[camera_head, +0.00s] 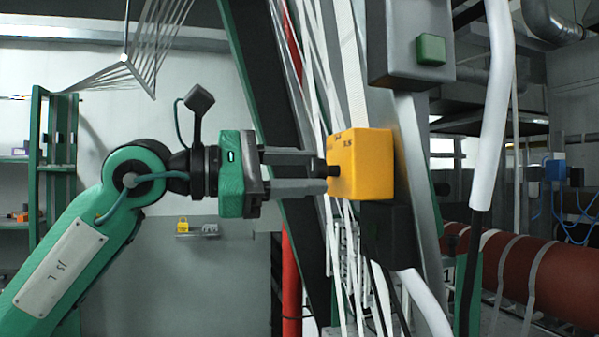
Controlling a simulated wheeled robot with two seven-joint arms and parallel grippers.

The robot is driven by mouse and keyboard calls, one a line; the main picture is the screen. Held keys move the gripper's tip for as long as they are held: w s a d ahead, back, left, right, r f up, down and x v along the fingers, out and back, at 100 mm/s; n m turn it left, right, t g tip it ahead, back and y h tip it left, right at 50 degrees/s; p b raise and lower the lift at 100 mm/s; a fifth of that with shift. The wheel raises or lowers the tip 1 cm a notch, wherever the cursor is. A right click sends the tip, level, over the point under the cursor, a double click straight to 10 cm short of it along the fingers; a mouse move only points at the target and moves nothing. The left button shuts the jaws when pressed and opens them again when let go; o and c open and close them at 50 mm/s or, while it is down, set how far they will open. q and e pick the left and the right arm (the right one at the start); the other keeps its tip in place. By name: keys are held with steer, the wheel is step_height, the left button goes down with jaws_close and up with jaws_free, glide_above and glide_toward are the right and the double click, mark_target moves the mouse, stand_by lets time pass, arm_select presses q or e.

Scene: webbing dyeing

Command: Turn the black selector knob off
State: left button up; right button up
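A yellow control box (366,164) is mounted on the machine's grey frame in the middle of the view. The black selector knob (333,171) sticks out from its left face. My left gripper (321,171) comes in from the left and points at that face. Its two grey fingers are apart, one above and one below the knob's level. The tips are right at the knob, close to the box; I cannot tell whether they touch it. The knob's turned position is too small to read. My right gripper is not in view.
A grey box with a green button (431,49) hangs above the yellow box. White webbing strands (352,75) run down behind it. Thick white conduits (492,120) pass on the right. A red-brown roll (550,275) lies at lower right. Green shelving (45,160) stands at left.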

arm_select(q)
steer(key=shift+o, duration=0.9)
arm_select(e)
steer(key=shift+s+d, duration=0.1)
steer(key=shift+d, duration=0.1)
arm_select(q)
steer(key=shift+a, duration=0.2)
steer(key=b+v, duration=0.3)
steer(key=v, duration=1)
steer(key=shift+a+b, duration=0.2)
steer(key=shift+b, duration=0.2)
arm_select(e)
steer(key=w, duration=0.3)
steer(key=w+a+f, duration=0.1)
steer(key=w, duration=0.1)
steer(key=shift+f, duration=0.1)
arm_select(q)
steer(key=shift+s, duration=0.1)
